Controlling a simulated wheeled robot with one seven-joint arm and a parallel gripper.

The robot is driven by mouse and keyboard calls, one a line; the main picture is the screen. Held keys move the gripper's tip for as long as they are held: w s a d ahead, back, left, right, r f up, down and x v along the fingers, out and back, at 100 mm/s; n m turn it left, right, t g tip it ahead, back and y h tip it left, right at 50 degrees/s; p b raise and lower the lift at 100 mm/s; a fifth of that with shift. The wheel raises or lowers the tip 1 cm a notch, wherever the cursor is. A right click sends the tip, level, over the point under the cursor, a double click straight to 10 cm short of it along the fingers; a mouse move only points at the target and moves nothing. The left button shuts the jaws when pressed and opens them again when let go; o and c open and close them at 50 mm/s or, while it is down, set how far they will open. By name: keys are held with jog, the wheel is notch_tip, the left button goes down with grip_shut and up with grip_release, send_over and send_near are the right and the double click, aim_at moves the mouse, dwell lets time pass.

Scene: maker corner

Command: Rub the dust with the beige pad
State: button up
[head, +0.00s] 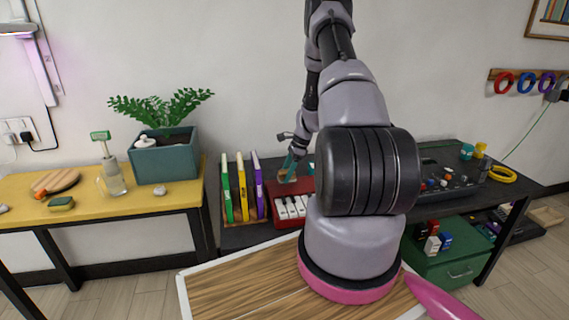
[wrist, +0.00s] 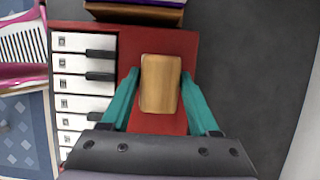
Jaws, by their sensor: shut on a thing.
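The beige pad (wrist: 160,84) is a small tan block between the two teal fingers of my gripper (wrist: 160,98) in the wrist view. The fingers are shut on its sides. Under it in the wrist view is a red toy keyboard (wrist: 70,73) with white and black keys; the pad overlaps its plain red part. I cannot tell whether the pad touches it. In the head view my gripper (head: 288,170) is over the back left of the keyboard (head: 292,208), the pad (head: 284,177) at its tips. I cannot make out any dust; my arm hides part of the keyboard.
Upright green, yellow and purple books (head: 242,188) stand just left of the keyboard. A dark box with knobs (head: 445,182) and a yellow ring (head: 502,174) are to the right. A yellow table (head: 110,212) with a planter (head: 163,158) is at the left.

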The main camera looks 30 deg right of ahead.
jog(key=shift+r, duration=2.65)
